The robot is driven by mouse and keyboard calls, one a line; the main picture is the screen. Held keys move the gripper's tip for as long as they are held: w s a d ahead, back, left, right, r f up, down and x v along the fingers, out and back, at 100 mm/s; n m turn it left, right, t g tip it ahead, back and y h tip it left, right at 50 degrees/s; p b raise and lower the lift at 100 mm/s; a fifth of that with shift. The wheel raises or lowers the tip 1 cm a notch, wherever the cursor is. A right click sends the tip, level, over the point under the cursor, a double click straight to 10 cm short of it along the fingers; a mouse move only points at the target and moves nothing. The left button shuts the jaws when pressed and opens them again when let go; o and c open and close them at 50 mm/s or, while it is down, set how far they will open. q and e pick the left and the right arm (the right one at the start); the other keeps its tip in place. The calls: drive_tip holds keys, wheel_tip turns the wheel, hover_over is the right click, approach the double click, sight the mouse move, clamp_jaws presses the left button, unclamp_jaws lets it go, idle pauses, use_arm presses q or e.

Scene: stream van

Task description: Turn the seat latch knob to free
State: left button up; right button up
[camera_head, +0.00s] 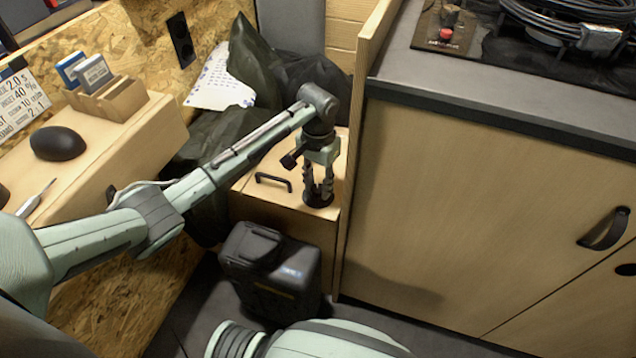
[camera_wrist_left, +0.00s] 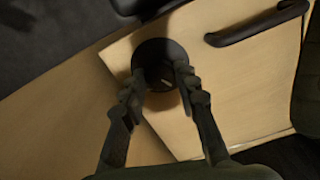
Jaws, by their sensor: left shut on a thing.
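The seat latch knob is a round black knob (camera_wrist_left: 160,62) on the light wooden seat box (camera_head: 262,209), with a light mark on its top in the left wrist view. In the head view it shows as a dark disc (camera_head: 318,201) at the box's right side. My left gripper (camera_head: 319,190) points straight down at it. In the left wrist view my left gripper (camera_wrist_left: 160,80) has its two fingers on either side of the knob's middle, shut on it. The fingers hide part of the knob's sides. My right gripper is not in view.
A black handle (camera_head: 273,181) stands on the seat box left of the knob. A tall wooden cabinet (camera_head: 450,210) rises close on the right. A black case (camera_head: 270,272) sits on the floor in front. A dark bag (camera_head: 300,75) lies behind.

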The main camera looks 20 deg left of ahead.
sight(318, 188)
use_arm(q)
drive_tip(key=shift+n, duration=1.2)
drive_tip(key=o, duration=1.2)
drive_tip(key=shift+c, duration=0.2)
drive_tip(key=shift+r, duration=0.1)
wheel_tip(318, 188, up, 12)
